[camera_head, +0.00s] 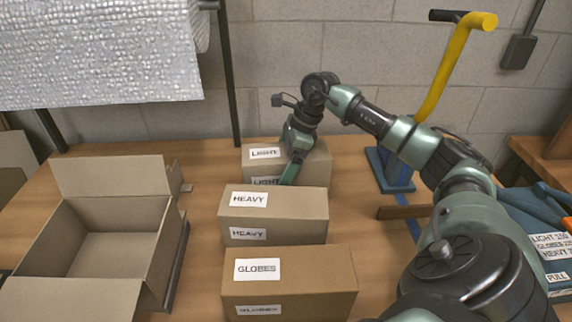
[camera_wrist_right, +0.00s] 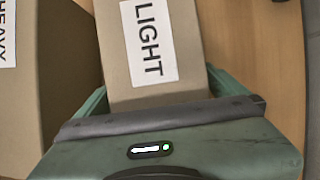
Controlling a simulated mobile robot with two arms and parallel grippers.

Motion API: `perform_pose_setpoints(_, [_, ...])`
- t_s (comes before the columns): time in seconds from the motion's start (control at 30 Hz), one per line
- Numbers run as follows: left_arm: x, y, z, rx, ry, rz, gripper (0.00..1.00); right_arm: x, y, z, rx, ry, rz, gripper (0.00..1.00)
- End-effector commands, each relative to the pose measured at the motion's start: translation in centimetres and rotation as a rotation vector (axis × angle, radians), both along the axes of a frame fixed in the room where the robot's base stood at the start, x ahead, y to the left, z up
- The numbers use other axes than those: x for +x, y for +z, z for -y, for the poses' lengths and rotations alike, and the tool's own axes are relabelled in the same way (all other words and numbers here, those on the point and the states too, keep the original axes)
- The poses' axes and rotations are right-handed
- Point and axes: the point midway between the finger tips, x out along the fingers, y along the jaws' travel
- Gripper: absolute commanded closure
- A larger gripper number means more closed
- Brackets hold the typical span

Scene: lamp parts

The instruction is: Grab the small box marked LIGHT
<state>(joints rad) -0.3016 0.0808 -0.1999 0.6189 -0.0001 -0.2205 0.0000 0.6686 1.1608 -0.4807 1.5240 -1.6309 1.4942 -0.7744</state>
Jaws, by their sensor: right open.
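The LIGHT box (camera_head: 318,162) is a small brown carton with white LIGHT labels. It stands at the back of the row, by the wall. My right gripper (camera_head: 290,176) reaches down over it from above, and the arm hides part of its front. In the right wrist view the LIGHT box (camera_wrist_right: 190,50) lies between the two green fingers, one along each side. The right gripper (camera_wrist_right: 160,92) is open; I cannot tell whether the fingers touch the carton. My left gripper is not in view.
The HEAVY box (camera_head: 290,204) stands just in front of the LIGHT box, and the GLOBES box (camera_head: 305,272) in front of that. An open empty carton (camera_head: 160,215) is at left. A blue stand with a yellow pole (camera_head: 440,85) stands right of the LIGHT box.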

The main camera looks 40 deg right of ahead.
Motion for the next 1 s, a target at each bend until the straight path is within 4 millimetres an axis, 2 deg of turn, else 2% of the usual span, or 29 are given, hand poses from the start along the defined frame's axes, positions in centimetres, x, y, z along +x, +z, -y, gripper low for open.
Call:
perform_pose_setpoints(0.17, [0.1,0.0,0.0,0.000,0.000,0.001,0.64,0.0,0.0,0.0,0.000,0.000,0.000,0.00])
perform_pose_setpoints(0.47, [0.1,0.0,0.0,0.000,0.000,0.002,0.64,0.0,0.0,0.0,0.001,0.000,0.001,0.83])
perform_pose_setpoints(0.77, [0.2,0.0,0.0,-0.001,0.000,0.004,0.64,0.1,0.3,0.0,0.001,0.000,0.004,0.85])
perform_pose_setpoints(1.0, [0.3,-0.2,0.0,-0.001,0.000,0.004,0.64,0.2,2.5,0.0,0.002,0.000,0.007,0.85])
